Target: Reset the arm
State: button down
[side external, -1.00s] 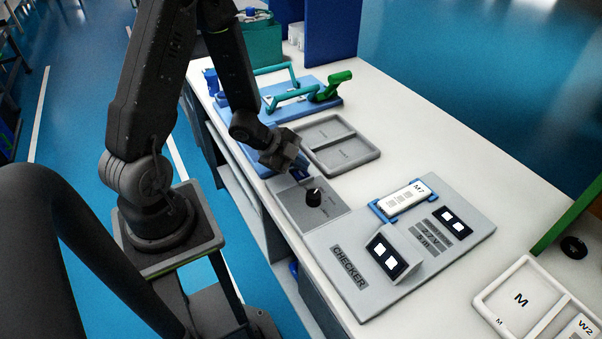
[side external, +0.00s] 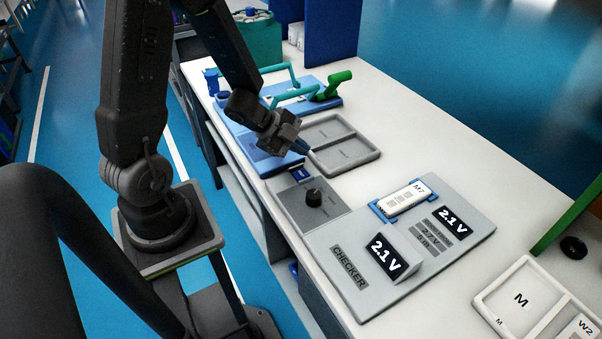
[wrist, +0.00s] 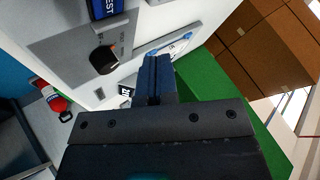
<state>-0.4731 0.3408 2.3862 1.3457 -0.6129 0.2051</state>
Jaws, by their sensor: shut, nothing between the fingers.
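My gripper (side external: 305,149) is shut and empty. It is above the table by the near edge of the grey two-compartment tray, up and left of the black knob. In the wrist view its shut fingers (wrist: 156,78) point forward. The black knob (side external: 313,197) stands upright on a grey plate (side external: 331,214), apart from the gripper; it also shows in the wrist view (wrist: 104,59). Beside it is a blue label (side external: 299,174). The checker panel (side external: 335,238) has two displays reading 2.1 V. A white M7 module (side external: 405,199) sits in a blue holder on it.
The grey tray (side external: 366,161) looks empty. A blue fixture (side external: 328,106) with teal bars and a green handle (side external: 335,84) stands behind it. A white tray (side external: 490,300) marked M is at front right.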

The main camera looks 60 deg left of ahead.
dwell(0.5)
jog(key=shift+w+a+r+y, duration=0.1)
jog(key=shift+w+r+y, duration=0.15)
jog(key=shift+r+y, duration=0.1)
notch_tip(320, 180, up, 13)
jog(key=s+n+y, duration=0.1)
jog(key=n+y, duration=0.5)
jog(key=n, duration=0.2)
jog(key=s+d+r+n+g+h, duration=0.2)
jog(key=s+d+r+n, duration=0.3)
jog(key=s+d, duration=0.5)
jog(key=s+r+h, duration=0.1)
jog(key=s, duration=0.1)
jog(key=shift+s+r+n+g, duration=0.15)
jog(key=shift+s+n+g, duration=0.2)
jog(key=shift+n+g, duration=0.05)
